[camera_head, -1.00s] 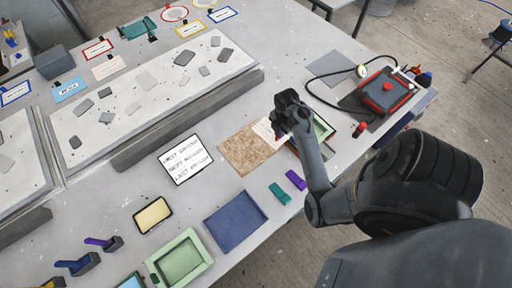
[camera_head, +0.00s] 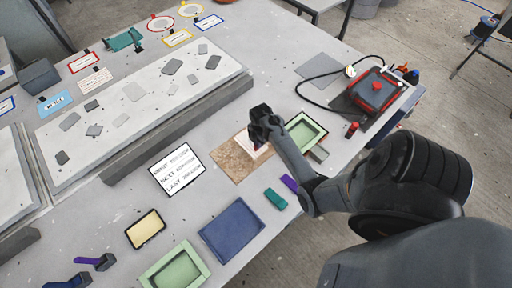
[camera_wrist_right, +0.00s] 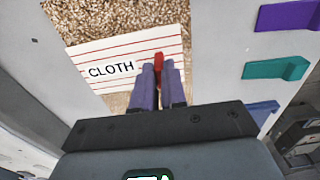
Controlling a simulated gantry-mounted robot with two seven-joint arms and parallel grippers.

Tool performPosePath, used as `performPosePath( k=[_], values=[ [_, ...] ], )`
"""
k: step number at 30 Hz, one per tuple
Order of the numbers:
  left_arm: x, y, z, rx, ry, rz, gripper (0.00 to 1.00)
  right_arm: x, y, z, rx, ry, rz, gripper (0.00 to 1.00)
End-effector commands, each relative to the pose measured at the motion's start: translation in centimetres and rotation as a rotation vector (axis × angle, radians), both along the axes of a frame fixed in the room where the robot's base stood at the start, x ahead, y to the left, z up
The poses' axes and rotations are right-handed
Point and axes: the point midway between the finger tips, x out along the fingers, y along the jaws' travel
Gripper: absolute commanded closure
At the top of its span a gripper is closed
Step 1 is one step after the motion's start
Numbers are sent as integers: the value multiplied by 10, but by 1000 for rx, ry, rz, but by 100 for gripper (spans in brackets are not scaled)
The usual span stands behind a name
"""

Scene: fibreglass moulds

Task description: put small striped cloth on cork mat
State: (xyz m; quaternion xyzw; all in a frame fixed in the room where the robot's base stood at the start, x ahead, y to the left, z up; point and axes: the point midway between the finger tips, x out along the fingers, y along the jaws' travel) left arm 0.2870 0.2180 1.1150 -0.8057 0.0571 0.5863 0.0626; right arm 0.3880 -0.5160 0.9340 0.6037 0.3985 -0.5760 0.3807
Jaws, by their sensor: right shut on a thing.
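The small striped cloth (camera_wrist_right: 100,62) is white with red stripes and the word CLOTH. In the head view the cloth (camera_head: 259,154) shows partly below my right gripper (camera_head: 258,142). In the wrist view my right gripper (camera_wrist_right: 158,82) is shut on the cloth's red tab at its near edge. The brown cork mat (camera_head: 231,163) lies on the table, and the cloth overlaps its right part. The cork mat (camera_wrist_right: 120,14) also shows beyond the cloth in the wrist view. I cannot tell whether the cloth touches the mat. My left gripper is out of view.
A green tray (camera_head: 319,126) lies right of the mat, partly behind my right arm. A teal block (camera_head: 275,198) and a purple block (camera_head: 289,183) lie in front. A printed sign (camera_head: 175,170) is to the left. A red-and-black device (camera_head: 376,91) with a cable stands at right.

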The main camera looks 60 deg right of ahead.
Motion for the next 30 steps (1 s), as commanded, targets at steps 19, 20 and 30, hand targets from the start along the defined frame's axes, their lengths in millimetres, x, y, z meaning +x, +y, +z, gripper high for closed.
performPosePath(
  k=[19, 20, 30],
  values=[
    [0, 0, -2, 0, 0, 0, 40, 10, 2, -46, -2, 0, 0, 100],
    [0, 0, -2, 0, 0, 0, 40, 10, 2, -46, -2, 0, 0, 100],
    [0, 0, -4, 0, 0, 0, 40, 9, 2, -50, -1, 1, 0, 100]
  ],
)
